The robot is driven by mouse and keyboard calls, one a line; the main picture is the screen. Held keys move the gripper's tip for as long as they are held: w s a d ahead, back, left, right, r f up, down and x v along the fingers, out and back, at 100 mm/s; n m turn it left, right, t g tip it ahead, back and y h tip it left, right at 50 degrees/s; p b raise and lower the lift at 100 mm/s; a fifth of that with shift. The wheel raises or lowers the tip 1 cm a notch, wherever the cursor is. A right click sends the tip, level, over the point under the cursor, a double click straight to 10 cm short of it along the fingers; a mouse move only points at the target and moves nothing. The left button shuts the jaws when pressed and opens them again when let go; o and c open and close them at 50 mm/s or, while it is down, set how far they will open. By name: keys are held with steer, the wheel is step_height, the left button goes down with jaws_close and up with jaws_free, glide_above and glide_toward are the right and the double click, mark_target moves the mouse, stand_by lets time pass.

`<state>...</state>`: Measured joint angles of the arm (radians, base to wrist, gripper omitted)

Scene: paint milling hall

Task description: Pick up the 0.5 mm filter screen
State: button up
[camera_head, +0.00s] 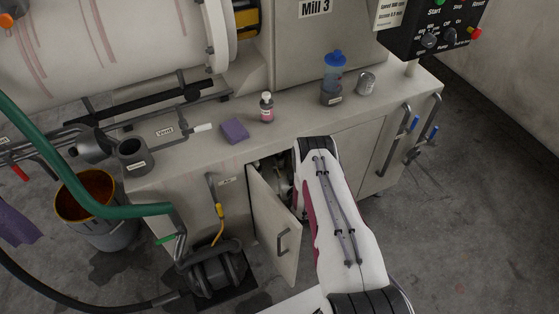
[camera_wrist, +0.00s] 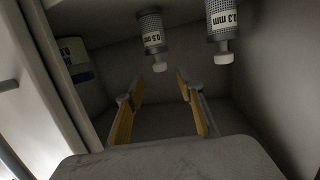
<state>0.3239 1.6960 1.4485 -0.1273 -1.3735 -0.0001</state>
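The 0.5 mm filter screen (camera_wrist: 151,32) is a grey mesh cylinder with a white label and a white knob. It is at the top middle of the wrist view, inside the cabinet. My gripper (camera_wrist: 159,86) is open and empty, its two yellow-padded fingers apart. The screen's knob shows just above the gap between the fingertips, and nothing touches it. A similar 0.3 mm filter screen (camera_wrist: 223,20) is to its right. In the head view my arm reaches to the open cabinet, and it hides my gripper and the screens.
The cabinet door (camera_head: 273,228) stands open left of my arm. On the worktop (camera_head: 290,118) are a purple sponge (camera_head: 235,131), a small bottle (camera_head: 267,108) and a blue-topped container (camera_head: 333,78).

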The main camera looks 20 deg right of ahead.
mark_target(279, 158)
steer(key=shift+w, duration=0.15)
steer(key=shift+x, duration=2.45)
steer(key=shift+r, duration=0.1)
jaws_close()
